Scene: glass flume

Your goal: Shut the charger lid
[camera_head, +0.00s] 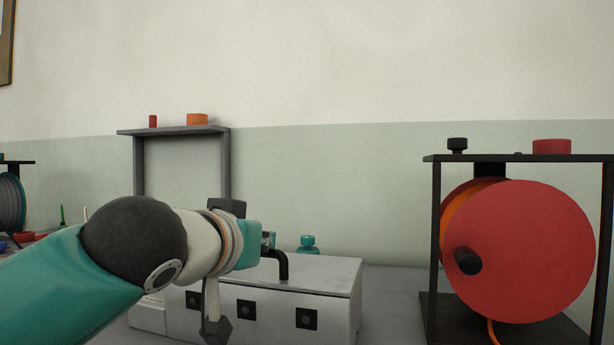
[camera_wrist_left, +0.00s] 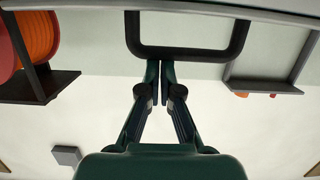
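The charger is a pale grey box (camera_head: 330,316) with black square sockets on its front, low in the middle of the head view. Its lid (camera_head: 325,271) looks level or nearly so over the box; I cannot tell whether a thin gap remains. A black bent handle (camera_head: 284,266) stands at the lid's front; it also shows in the left wrist view (camera_wrist_left: 237,40). My left gripper (camera_head: 268,240) is at the handle. In the wrist view its fingers (camera_wrist_left: 160,68) are together at the handle's bar, not visibly around it. Contact is unclear. My right gripper is out of view.
A red reel (camera_head: 530,250) in a black stand (camera_head: 436,225) is at the right. A teal bottle (camera_head: 308,243) is behind the charger. A grey rack (camera_head: 138,165) with a red and an orange piece (camera_head: 197,120) on top stands at back left. Bare bench lies between charger and reel.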

